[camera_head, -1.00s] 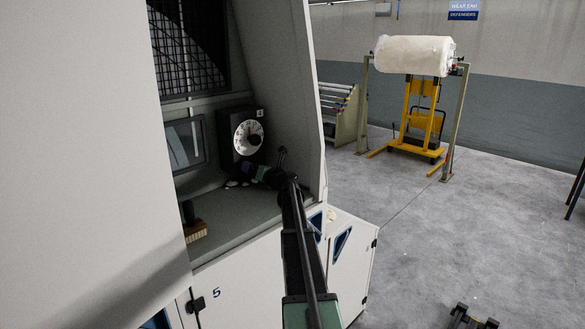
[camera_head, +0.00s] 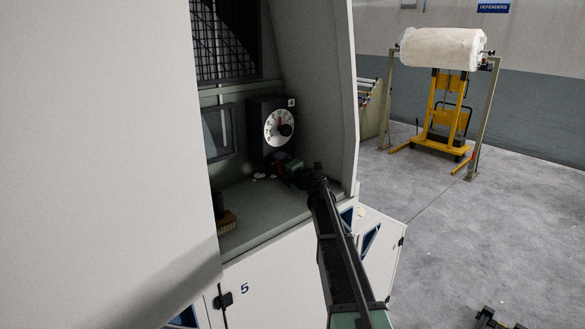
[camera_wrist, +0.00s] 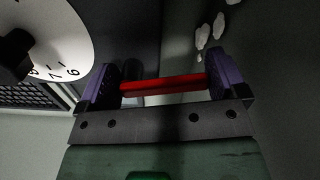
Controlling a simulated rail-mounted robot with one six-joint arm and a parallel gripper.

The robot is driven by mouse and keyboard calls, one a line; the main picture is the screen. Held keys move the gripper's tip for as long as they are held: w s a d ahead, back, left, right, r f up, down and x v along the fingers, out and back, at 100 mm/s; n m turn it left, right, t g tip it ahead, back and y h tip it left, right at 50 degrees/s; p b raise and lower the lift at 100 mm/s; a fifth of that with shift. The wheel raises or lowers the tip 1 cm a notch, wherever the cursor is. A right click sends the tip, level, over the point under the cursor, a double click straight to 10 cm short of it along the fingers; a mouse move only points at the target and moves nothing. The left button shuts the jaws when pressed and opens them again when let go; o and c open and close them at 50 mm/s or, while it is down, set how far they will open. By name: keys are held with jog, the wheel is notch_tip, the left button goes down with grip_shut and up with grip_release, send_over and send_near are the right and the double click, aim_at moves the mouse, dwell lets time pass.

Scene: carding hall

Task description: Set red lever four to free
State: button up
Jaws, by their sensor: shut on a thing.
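The red lever (camera_wrist: 165,85) lies between the two purple finger pads of my gripper (camera_wrist: 163,84) in the wrist view, and my gripper is shut on it. In the head view, my gripper (camera_head: 284,165) is low in the machine recess, just below a black panel marked 4. A small bit of red (camera_head: 281,157) shows there. The panel bears a white numbered dial (camera_head: 272,133) with a black knob, also partly in the wrist view (camera_wrist: 62,38). The lever's mount is mostly hidden, and I see no readable mark for its setting.
The recess floor (camera_head: 255,208) carries white fluff scraps and a brush (camera_head: 227,222) at the left. The side wall (camera_head: 335,110) stands close to the right of my arm.

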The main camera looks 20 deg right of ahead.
jog(key=shift+s+a+f+m, duration=0.15)
jog(key=shift+s+f+m, duration=0.05)
jog(key=shift+m, duration=0.3)
jog(key=o, duration=1)
jog(key=shift+c, duration=0.2)
jog(key=v, duration=1)
jog(key=shift+s+d+f, duration=0.1)
jog(key=shift+s+d, duration=0.15)
jog(key=shift+s, duration=0.1)
